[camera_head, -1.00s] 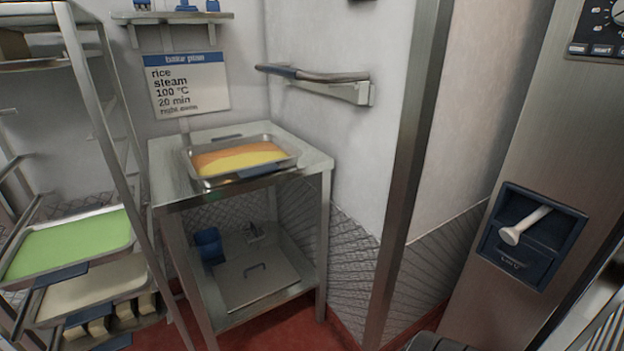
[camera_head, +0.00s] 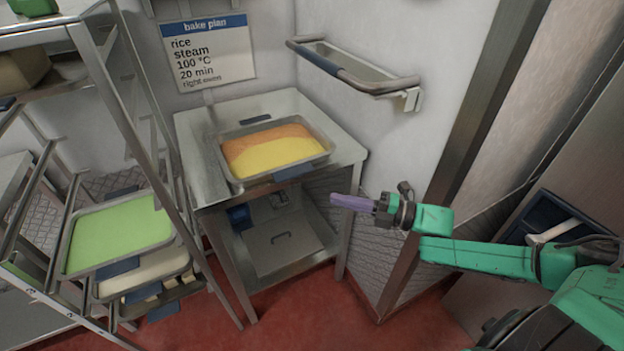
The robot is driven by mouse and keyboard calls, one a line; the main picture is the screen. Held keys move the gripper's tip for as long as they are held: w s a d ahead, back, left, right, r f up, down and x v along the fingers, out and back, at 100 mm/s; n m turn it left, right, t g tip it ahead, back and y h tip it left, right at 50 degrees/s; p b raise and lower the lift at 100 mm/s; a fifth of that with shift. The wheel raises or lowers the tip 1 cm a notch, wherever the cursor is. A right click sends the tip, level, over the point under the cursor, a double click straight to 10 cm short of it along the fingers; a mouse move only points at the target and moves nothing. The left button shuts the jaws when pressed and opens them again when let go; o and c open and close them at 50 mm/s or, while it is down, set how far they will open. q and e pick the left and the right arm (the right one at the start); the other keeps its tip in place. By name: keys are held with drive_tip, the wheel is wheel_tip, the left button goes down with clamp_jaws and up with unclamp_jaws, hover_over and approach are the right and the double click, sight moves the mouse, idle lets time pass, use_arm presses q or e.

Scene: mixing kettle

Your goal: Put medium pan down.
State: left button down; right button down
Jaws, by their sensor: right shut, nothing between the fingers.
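A metal pan (camera_head: 232,179) with orange and yellow contents rests flat on the steel table (camera_head: 192,145). It has dark blue grips at its front and back edges. I cannot tell from this view whether it is the medium pan. My right gripper (camera_head: 336,200) reaches in from the right on a green arm. Its purple fingers are shut and empty, apart from the pan, to the right of the table's front corner. My left gripper is not in view.
A rack (camera_head: 108,75) at the left holds a tray with green contents (camera_head: 119,233) and other trays below. A wall rail (camera_head: 355,82) is above the table's right side. A doorway post (camera_head: 480,120) stands at the right. Red floor (camera_head: 300,310) is clear in front.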

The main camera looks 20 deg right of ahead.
drive_tip(key=w+a, duration=0.5)
drive_tip(key=w, duration=0.4)
drive_tip(key=shift+a+f, duration=0.15)
drive_tip(key=shift+a, duration=0.25)
